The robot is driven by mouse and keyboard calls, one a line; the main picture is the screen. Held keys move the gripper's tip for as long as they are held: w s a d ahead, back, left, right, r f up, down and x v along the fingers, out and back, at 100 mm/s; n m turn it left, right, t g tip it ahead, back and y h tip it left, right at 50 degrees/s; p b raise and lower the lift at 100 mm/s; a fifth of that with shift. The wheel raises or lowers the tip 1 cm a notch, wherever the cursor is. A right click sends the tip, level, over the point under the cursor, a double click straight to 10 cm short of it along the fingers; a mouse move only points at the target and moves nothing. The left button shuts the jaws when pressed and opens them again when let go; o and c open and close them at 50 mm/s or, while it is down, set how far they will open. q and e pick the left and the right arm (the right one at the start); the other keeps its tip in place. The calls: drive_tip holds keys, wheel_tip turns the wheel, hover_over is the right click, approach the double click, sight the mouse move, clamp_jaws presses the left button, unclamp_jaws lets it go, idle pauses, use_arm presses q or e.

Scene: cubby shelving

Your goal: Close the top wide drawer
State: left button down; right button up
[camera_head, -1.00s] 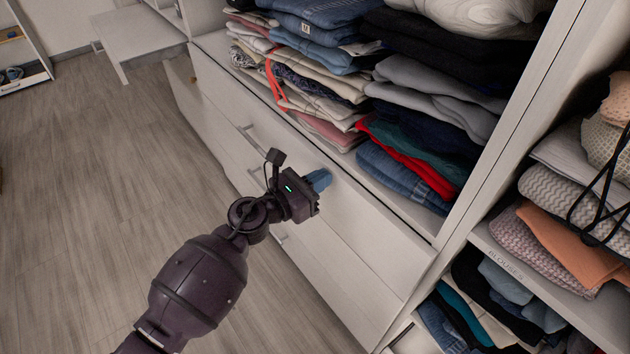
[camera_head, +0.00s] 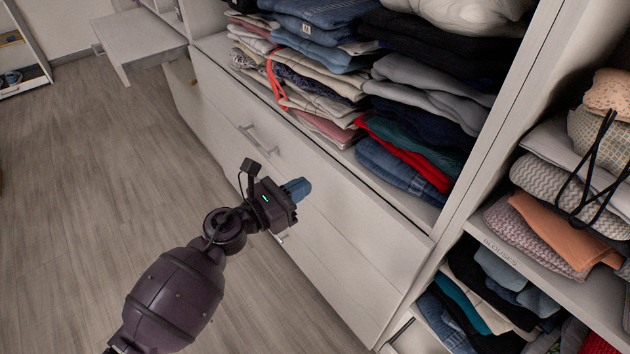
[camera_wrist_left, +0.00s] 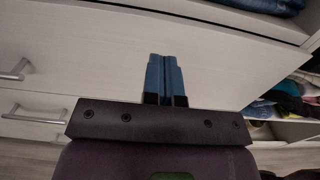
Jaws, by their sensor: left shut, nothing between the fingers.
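The top wide drawer (camera_head: 335,180) is a white panel under the shelf of folded clothes, with a metal bar handle (camera_head: 258,138). Its front looks flush or nearly flush with the cabinet. My left gripper (camera_head: 298,188) is shut and empty, with blue fingertips, in front of the drawer and to the right of the handle. In the left wrist view the shut blue fingers (camera_wrist_left: 166,78) point at the white drawer front (camera_wrist_left: 215,60), with the handle (camera_wrist_left: 17,70) at the left. Whether they touch the panel is unclear. My right gripper is out of view.
Lower drawers (camera_head: 330,250) lie below, one handle partly hidden by my gripper. Folded clothes (camera_head: 400,150) fill the shelf above. A cubby of blouses (camera_head: 540,200) stands at the right. A white bench (camera_head: 140,45) stands at the back left. The wooden floor (camera_head: 90,200) is clear.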

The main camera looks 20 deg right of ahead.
use_arm(q)
drive_tip(key=v, duration=0.8)
drive_tip(key=shift+a+p, duration=0.25)
drive_tip(key=shift+p, duration=0.15)
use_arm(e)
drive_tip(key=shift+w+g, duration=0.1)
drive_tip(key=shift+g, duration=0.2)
use_arm(q)
drive_tip(key=shift+a, duration=0.1)
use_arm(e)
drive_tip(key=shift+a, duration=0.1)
